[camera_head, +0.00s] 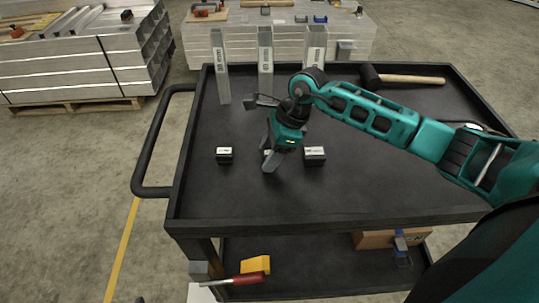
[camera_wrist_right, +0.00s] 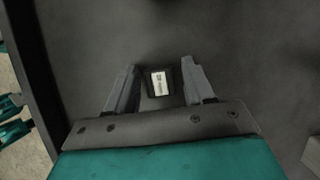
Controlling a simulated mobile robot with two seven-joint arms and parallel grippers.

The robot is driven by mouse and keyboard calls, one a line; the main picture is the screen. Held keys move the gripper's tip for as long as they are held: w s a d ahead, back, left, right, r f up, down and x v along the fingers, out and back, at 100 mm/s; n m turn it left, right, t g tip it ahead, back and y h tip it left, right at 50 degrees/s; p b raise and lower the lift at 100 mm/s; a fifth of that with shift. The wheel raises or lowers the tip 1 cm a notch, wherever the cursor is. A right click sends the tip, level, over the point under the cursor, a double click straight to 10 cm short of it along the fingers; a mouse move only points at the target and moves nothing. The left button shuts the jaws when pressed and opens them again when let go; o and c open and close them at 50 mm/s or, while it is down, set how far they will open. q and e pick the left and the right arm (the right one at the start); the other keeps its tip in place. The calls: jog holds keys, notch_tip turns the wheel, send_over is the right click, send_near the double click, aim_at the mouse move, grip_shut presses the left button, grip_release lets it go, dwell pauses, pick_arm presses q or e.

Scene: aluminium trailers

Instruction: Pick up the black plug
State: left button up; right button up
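Three small black plugs with white labels are on the black cart top in the head view: a left one (camera_head: 224,157), a right one (camera_head: 314,158), and a middle one mostly hidden by my right gripper (camera_head: 269,157). In the right wrist view a black plug (camera_wrist_right: 159,84) with a white label lies between the two fingers of my right gripper (camera_wrist_right: 160,88). The fingers are spread, with a gap visible on each side of the plug. My left gripper is not in view.
Upright metal profiles (camera_head: 221,70) stand along the back of the cart (camera_head: 360,195). A hammer (camera_head: 405,78) lies at the back right. A red-handled tool (camera_head: 245,279) and a yellow block (camera_head: 256,265) are below the cart's front edge. The front of the top is clear.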

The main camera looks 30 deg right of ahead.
jog(key=c, duration=0.8)
jog(key=shift+r, duration=0.1)
